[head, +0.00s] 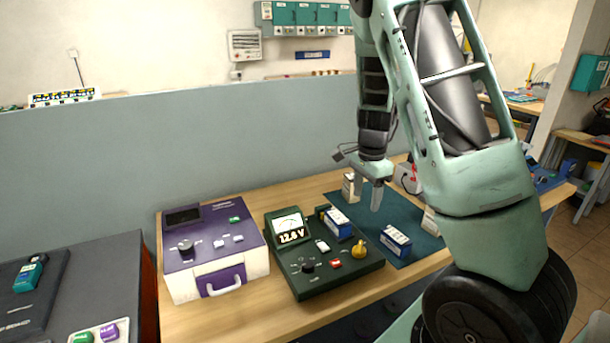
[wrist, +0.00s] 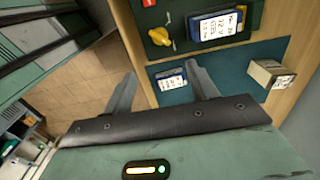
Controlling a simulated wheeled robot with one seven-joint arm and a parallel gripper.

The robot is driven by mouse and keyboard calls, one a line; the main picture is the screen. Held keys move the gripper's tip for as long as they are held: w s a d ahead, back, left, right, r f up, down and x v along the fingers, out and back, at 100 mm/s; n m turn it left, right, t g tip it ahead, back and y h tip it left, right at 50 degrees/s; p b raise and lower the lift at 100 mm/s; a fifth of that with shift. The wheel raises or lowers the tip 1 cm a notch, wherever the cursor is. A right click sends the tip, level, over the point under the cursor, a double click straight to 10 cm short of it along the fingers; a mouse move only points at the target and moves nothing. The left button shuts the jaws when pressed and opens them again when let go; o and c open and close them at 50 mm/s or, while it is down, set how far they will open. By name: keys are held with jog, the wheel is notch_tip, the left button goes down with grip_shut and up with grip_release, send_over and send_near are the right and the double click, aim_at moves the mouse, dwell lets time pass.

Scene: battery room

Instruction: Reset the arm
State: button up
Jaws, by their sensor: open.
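My gripper (head: 370,192) hangs above the dark teal mat (head: 345,203) on the wooden bench, pointing down. In the wrist view its two fingers (wrist: 161,72) are spread apart with nothing held between them. A blue and white battery (head: 396,241) lies on the mat below and in front of the gripper; it also shows in the wrist view (wrist: 171,79), near the right finger. My arm comes down from the top right and hides part of the mat's right side.
A green tester (head: 325,275) reading 12.6 V holds a blue battery (head: 338,224) left of the mat. A purple and white box (head: 215,249) stands further left. Pale blocks (head: 349,187) stand on the mat. A grey panel (head: 180,150) rises behind the bench.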

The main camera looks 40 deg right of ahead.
jog(key=a+r+n+y+b, duration=0.15)
jog(key=a+n, duration=0.95)
jog(key=a, duration=1.3)
jog(key=s+a+r+n+b, duration=0.1)
jog(key=s+a+n+b, duration=0.1)
jog(key=s+a+n, duration=1.5)
jog(key=shift+s+r+n+h, duration=0.3)
jog(key=shift+s+r+h, duration=0.15)
jog(key=shift+s, duration=0.2)
